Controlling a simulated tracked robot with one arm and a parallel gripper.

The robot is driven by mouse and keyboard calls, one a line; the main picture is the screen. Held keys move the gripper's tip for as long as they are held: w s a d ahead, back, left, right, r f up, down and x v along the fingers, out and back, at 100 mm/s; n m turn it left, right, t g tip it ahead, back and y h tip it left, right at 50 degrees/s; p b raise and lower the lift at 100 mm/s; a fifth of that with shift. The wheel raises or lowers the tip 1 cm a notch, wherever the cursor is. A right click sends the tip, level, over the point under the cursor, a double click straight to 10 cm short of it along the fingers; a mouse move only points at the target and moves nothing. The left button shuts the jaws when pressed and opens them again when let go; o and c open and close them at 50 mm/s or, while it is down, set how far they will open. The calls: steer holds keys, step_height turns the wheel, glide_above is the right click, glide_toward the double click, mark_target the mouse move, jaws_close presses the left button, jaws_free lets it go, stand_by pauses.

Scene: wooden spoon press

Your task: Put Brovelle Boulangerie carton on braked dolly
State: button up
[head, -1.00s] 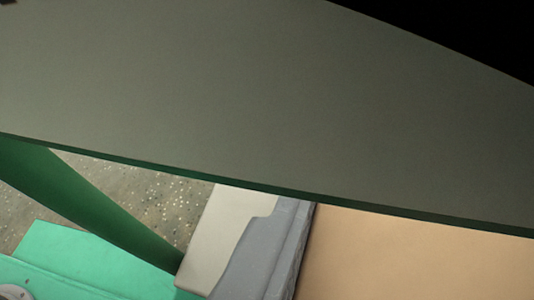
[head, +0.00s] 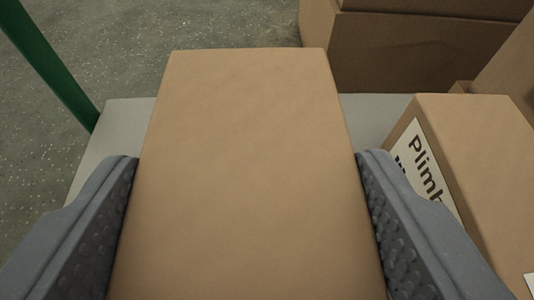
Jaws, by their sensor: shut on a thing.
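A plain brown carton (head: 240,160) fills the middle of the head view, seen from above. No label shows on the faces in view, so I cannot tell whether it is the Brovelle Boulangerie carton. My gripper (head: 248,185) is shut on this carton, with one grey ridged finger against its left side and one against its right side. A grey flat surface (head: 112,125) shows beneath and behind the carton; I cannot tell whether the carton touches it. I cannot make out the braked dolly for certain.
Another carton (head: 485,150) with a white label reading "Plimb..." stands close to the right finger. More brown cartons (head: 420,50) stand at the back right. A green post (head: 45,60) rises at the left. Bare speckled floor (head: 190,25) shows at the back left.

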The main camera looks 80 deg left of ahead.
steer(key=shift+a, duration=0.35)
steer(key=f, duration=0.1)
steer(key=f+b, duration=0.1)
steer(key=f, duration=0.1)
steer(key=shift+w+a+f+b, duration=0.15)
steer(key=shift+a+f+b, duration=0.15)
steer(key=shift+f+b, duration=0.1)
steer(key=shift+r, duration=0.1)
steer(key=o, duration=1.2)
steer(key=p+v, duration=0.2)
steer(key=v, duration=1)
steer(key=shift+d+p, duration=0.1)
steer(key=shift+p, duration=0.25)
